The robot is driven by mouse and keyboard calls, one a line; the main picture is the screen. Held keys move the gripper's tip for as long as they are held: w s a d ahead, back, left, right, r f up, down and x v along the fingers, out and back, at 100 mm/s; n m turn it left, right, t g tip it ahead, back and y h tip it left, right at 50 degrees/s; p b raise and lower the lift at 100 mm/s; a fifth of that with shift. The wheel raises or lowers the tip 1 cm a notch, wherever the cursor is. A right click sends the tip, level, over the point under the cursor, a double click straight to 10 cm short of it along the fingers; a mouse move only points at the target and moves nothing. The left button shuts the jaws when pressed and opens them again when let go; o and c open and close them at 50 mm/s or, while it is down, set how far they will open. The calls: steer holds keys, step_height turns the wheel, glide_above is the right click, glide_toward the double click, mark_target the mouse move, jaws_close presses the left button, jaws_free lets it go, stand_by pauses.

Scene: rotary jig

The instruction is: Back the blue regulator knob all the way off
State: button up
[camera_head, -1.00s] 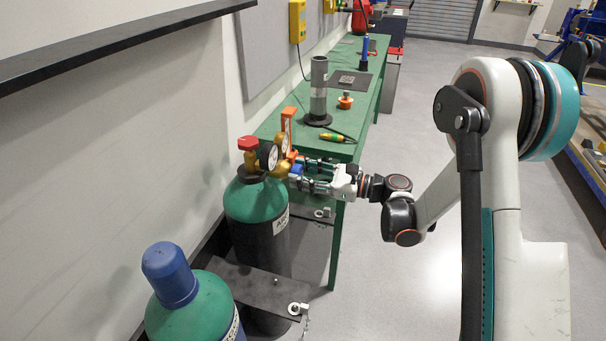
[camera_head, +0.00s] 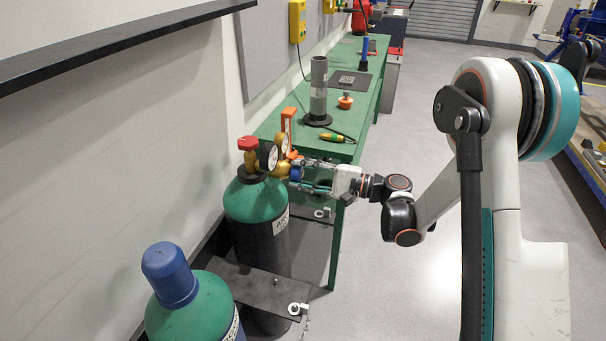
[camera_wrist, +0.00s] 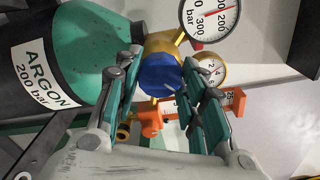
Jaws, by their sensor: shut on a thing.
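The blue regulator knob (camera_wrist: 160,75) sits on the front of the brass regulator (camera_wrist: 166,42) and shows between my fingers in the wrist view. In the head view only a small bit of the blue knob (camera_head: 296,174) shows beside the regulator. My gripper (camera_head: 305,177) reaches in from the right, and its fingers are closed on the knob's two sides; it also shows in the wrist view (camera_wrist: 160,88). The regulator is on the green and black argon cylinder (camera_head: 255,197), with two gauges on it. The fingers partly hide the knob's sides.
A red valve knob (camera_head: 248,143) tops the cylinder valve. An orange flowmeter part (camera_head: 288,122) stands close behind the regulator. A green bench (camera_head: 345,122) with a grey tube and a screwdriver is just beyond. A blue-capped cylinder (camera_head: 170,275) stands in front.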

steer(key=n, duration=0.5)
steer(key=shift+n, duration=2.4)
steer(key=o, duration=1)
steer(key=shift+o, duration=0.2)
steer(key=shift+d, duration=0.1)
steer(key=v, duration=1.2)
